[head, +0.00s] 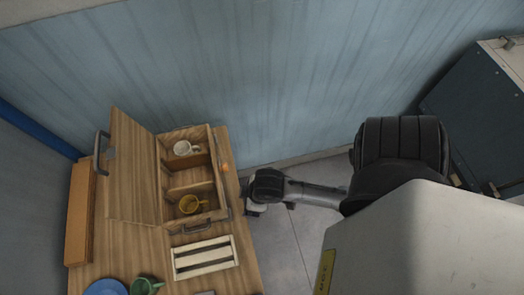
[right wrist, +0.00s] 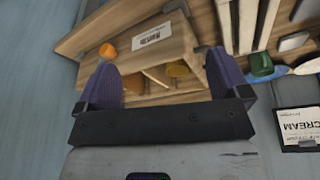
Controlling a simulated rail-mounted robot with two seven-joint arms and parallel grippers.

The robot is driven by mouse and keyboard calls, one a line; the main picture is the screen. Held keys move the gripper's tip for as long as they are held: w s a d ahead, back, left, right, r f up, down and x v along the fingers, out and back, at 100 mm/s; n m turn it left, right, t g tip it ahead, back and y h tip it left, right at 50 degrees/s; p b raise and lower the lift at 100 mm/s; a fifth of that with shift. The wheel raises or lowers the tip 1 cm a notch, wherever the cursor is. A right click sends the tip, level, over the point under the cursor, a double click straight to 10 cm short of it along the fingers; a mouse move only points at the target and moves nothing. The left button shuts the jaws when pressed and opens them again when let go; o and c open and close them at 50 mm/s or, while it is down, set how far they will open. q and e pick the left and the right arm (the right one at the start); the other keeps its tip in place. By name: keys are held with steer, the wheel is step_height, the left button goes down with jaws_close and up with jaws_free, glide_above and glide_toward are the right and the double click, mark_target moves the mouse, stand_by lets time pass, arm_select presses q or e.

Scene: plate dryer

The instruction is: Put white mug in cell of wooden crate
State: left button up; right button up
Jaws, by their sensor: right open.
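The wooden crate (head: 218,163) stands on the table with its lid (head: 135,170) swung open to the left. The white mug (head: 183,148) appears inside the crate's back cell; I cannot make it out in the right wrist view. My right gripper (head: 250,207) is just right of the crate, apart from both mugs. In the right wrist view its fingers (right wrist: 163,68) are spread wide with nothing between them. My left gripper is not in view.
A white slatted rack (head: 204,257) lies in front of the crate. A green mug (head: 145,285) and a blue plate (head: 105,288) are at the front left. A small orange object (head: 225,167) is at the crate's right side. A blue wall is behind the table.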

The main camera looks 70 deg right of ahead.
steer(key=s, duration=0.1)
steer(key=s+r, duration=0.1)
steer(key=s, duration=0.1)
steer(key=shift+s+a+r, duration=0.3)
steer(key=shift+s+a, duration=0.05)
steer(key=shift+s, duration=0.05)
stand_by(1.0)
